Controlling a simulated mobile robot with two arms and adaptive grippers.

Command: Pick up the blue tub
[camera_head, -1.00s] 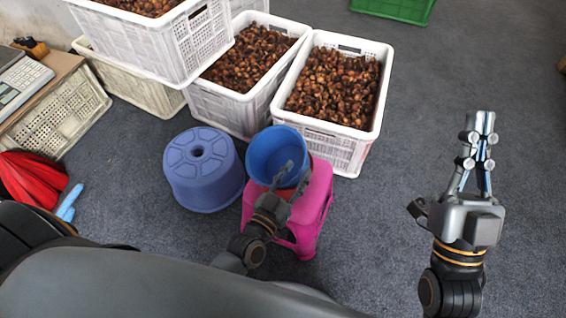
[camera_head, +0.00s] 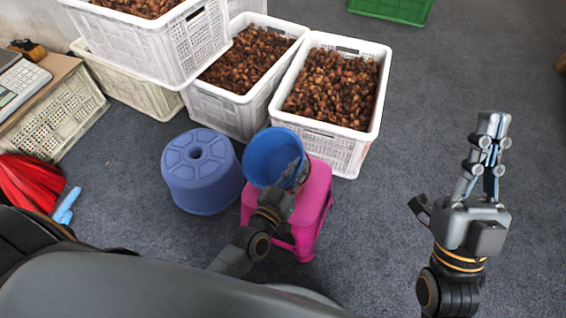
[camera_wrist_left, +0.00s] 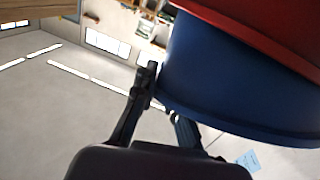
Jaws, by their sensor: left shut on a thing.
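The blue tub (camera_head: 268,153) is open-topped and sits over the pink stool (camera_head: 317,197), with its mouth turned toward the head camera. My left gripper (camera_head: 296,172) is shut on the right side of its wall. Whether the tub's bottom touches the stool is hidden. In the left wrist view the blue tub (camera_wrist_left: 215,85) fills the upper right, against my left gripper's fingers (camera_wrist_left: 165,105). My right gripper (camera_head: 493,125) is empty, its fingers close together, held over the floor at the right.
An upside-down purplish-blue tub (camera_head: 203,185) stands on the floor just left of the stool. White crates of chestnuts (camera_head: 345,150) stand behind. A green crate (camera_head: 400,10) is at the far back. Red cloth (camera_head: 35,180) lies at the left. The floor in the middle right is clear.

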